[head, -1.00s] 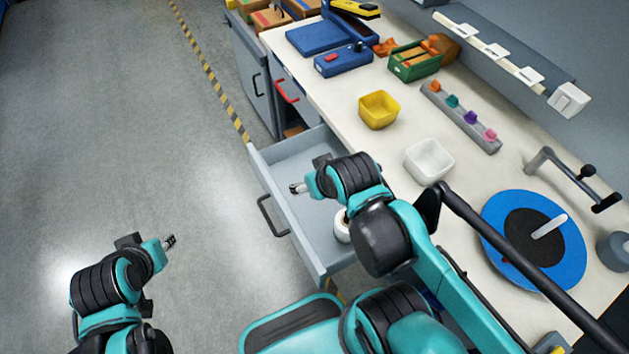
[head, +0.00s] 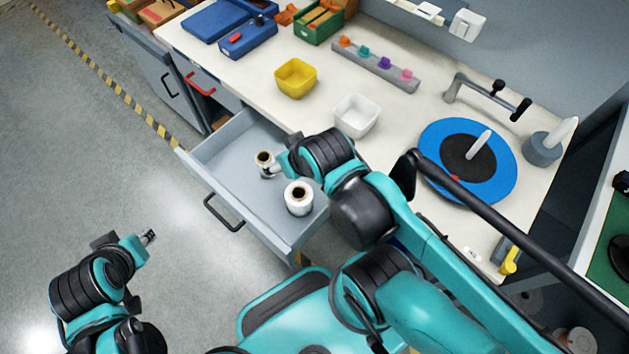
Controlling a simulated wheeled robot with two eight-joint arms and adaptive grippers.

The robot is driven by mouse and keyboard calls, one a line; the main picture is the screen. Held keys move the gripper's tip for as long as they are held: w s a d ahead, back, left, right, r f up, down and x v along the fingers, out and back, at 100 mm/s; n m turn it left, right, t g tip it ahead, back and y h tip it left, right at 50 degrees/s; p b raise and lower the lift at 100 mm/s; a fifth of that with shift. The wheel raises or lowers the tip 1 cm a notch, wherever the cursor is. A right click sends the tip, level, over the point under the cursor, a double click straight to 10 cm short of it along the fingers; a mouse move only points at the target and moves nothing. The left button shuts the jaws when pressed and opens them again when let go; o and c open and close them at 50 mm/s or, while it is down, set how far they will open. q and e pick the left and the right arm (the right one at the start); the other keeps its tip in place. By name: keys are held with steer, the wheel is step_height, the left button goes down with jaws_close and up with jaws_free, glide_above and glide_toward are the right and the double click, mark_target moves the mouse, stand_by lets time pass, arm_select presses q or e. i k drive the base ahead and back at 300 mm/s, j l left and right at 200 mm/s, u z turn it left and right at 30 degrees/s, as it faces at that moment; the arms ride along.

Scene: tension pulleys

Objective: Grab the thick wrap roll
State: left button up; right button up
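The thick wrap roll (head: 299,198), white with a dark core opening, stands upright in the open drawer towards its near end. A thinner roll (head: 264,158) with a brown rim stands behind it to the left. My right gripper (head: 277,170) is over the drawer, beside the thinner roll and behind the thick roll. Its fingertips are too small and partly hidden to tell whether they are open or touch the thinner roll. My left gripper (head: 148,237) is over the floor, left of the drawer and away from both rolls. Its finger gap is too small to read.
The grey drawer (head: 222,158) has raised walls and a dark front handle (head: 222,213). The worktop above carries a yellow bin (head: 295,78), a white bin (head: 355,116) and a blue turntable (head: 436,138). The floor to the left is clear.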

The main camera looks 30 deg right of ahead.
mark_target(299, 195)
steer(key=z, duration=1)
steer(key=k+l, duration=0.3)
steer(key=l, duration=0.2)
steer(key=k+l, duration=0.1)
steer(key=l, duration=0.25)
steer(key=k+l+z, duration=0.1)
steer(key=l, duration=0.5)
steer(key=i, duration=0.05)
